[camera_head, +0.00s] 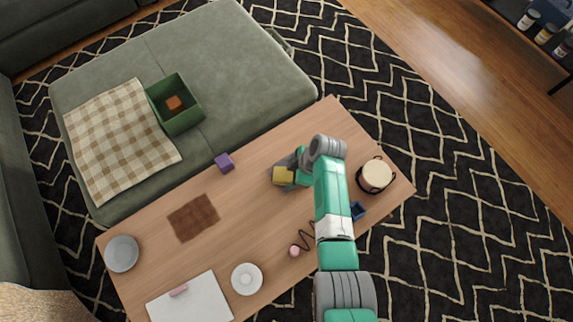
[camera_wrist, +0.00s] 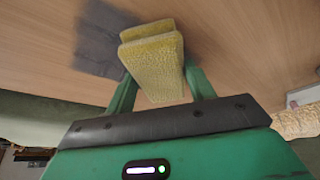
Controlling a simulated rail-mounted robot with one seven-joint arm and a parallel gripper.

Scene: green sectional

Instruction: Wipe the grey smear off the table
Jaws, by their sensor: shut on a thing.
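The grey smear (camera_head: 290,160) lies on the wooden table (camera_head: 255,215), towards its back right, partly hidden by the sponge and my arm in the head view. It also shows in the wrist view as a dark grey patch (camera_wrist: 98,42) left of the sponge. My gripper (camera_head: 297,171) is shut on a yellow sponge (camera_head: 283,176), seen between both fingers in the wrist view (camera_wrist: 152,62). The sponge is over or beside the smear; I cannot tell whether it touches the table.
A purple cube (camera_head: 224,162) and brown mat (camera_head: 193,217) lie left of the sponge. A white plate (camera_head: 247,279), white board (camera_head: 200,303), grey dish (camera_head: 121,253) and pink ball (camera_head: 294,251) are in front.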

